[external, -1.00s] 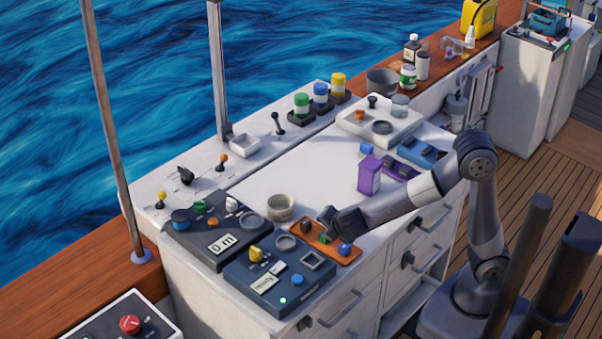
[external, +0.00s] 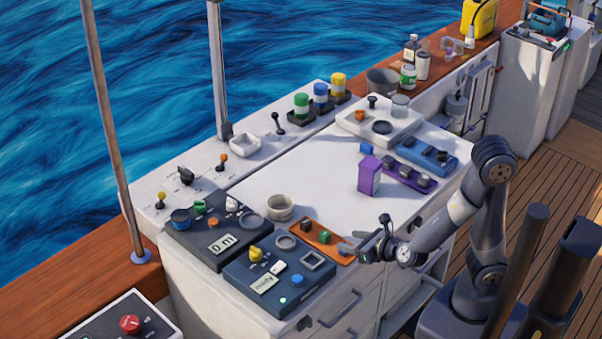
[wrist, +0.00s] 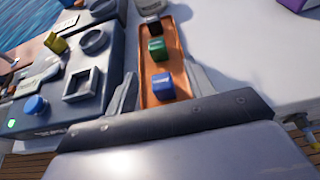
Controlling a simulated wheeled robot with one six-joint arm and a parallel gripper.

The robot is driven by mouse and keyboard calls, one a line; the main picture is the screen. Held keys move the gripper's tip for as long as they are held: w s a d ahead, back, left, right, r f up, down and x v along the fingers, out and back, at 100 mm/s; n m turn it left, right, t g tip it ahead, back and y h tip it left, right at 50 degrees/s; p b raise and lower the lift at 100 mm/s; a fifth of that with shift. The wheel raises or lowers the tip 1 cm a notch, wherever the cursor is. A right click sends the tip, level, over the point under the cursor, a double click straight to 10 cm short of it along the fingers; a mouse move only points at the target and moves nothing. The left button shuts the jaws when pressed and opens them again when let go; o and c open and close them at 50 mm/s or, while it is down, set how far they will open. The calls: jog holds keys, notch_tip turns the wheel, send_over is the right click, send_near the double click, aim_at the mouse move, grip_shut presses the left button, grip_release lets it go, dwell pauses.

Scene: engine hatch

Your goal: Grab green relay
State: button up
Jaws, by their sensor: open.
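The green relay (external: 325,237) is a small green block in the middle of an orange tray (external: 335,253), between a dark brown block (external: 306,224) and a blue block. In the wrist view the green relay (wrist: 157,49) sits beyond the blue block (wrist: 163,86), with the dark block (wrist: 150,25) farther off. My gripper (external: 350,243) is at the near right end of the tray and partly hides the blue block in the external view. In the wrist view its open fingers (wrist: 160,90) stand on either side of the tray's near end, with nothing gripped.
A dark blue panel (external: 240,285) with a yellow knob and a blue button lies left of the tray. A beige bowl (external: 280,206) stands behind it. A purple box (external: 370,176) stands to the right. The white counter between them is clear.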

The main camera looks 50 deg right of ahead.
aim_at(327, 234)
jog(key=shift+a+r+x, duration=0.1)
jog(key=shift+r+x, duration=0.05)
jog(key=shift+x, duration=1.8)
jog(key=shift+a+r+x, duration=0.1)
jog(key=shift+r+x, duration=0.05)
jog(key=shift+x, duration=1.75)
jog(key=shift+w, duration=0.15)
jog(key=shift+c, duration=0.5)
jog(key=c, duration=1)
